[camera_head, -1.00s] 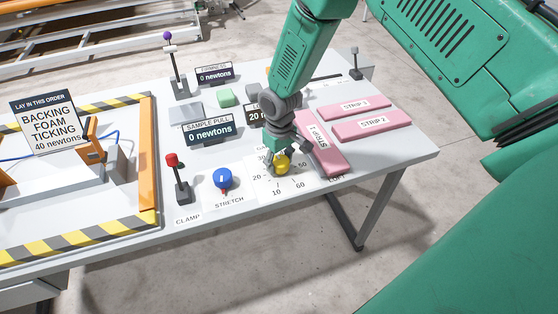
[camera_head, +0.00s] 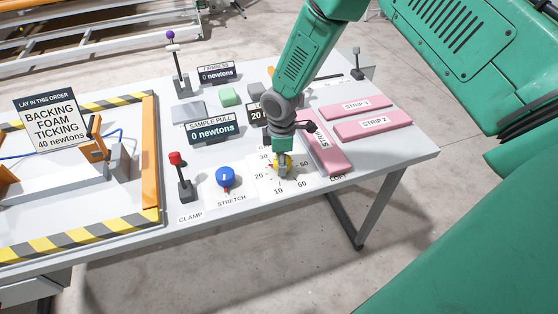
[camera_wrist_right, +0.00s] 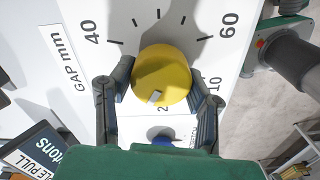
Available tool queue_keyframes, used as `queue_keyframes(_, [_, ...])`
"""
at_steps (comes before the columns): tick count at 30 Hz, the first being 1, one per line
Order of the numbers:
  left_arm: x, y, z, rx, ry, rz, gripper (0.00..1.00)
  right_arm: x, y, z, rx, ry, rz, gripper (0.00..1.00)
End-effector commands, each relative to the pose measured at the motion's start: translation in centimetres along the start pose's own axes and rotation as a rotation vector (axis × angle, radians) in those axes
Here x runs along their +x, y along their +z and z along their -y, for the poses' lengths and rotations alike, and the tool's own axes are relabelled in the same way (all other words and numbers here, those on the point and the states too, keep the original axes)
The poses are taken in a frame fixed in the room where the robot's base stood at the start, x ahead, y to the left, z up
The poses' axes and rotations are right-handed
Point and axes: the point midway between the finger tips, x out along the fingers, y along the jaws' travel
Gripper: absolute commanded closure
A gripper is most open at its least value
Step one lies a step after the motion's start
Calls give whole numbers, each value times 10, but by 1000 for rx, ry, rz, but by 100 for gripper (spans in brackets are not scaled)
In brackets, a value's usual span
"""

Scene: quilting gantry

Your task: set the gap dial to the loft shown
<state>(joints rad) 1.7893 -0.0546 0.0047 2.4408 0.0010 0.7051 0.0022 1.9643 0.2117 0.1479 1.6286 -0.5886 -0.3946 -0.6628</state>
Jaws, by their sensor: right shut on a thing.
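The yellow gap dial (camera_head: 275,163) sits on a white plate (camera_head: 262,187) with numbers around it. My right gripper (camera_head: 283,167) comes down over the dial and hides much of it. In the right wrist view, the gripper's two fingers (camera_wrist_right: 162,78) are shut on the dial (camera_wrist_right: 168,66), one on each side. The dial's pale mark (camera_wrist_right: 154,97) faces the partly covered number starting with 2. A small dark display (camera_head: 258,113) behind my wrist reads 20, its edge covered by my arm. My left gripper is not in view.
The blue stretch dial (camera_head: 225,177) and red-topped clamp lever (camera_head: 179,173) stand left of the plate. Pink strips (camera_head: 372,129) lie to the right. The sample pull display (camera_head: 211,131) stands behind. The table's front right edge is clear.

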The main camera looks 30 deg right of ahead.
Motion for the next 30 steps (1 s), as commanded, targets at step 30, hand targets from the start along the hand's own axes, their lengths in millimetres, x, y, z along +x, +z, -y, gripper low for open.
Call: queue_keyframes(30, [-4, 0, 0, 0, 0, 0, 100, -1, 5, -6, -519, 4, 7, 86])
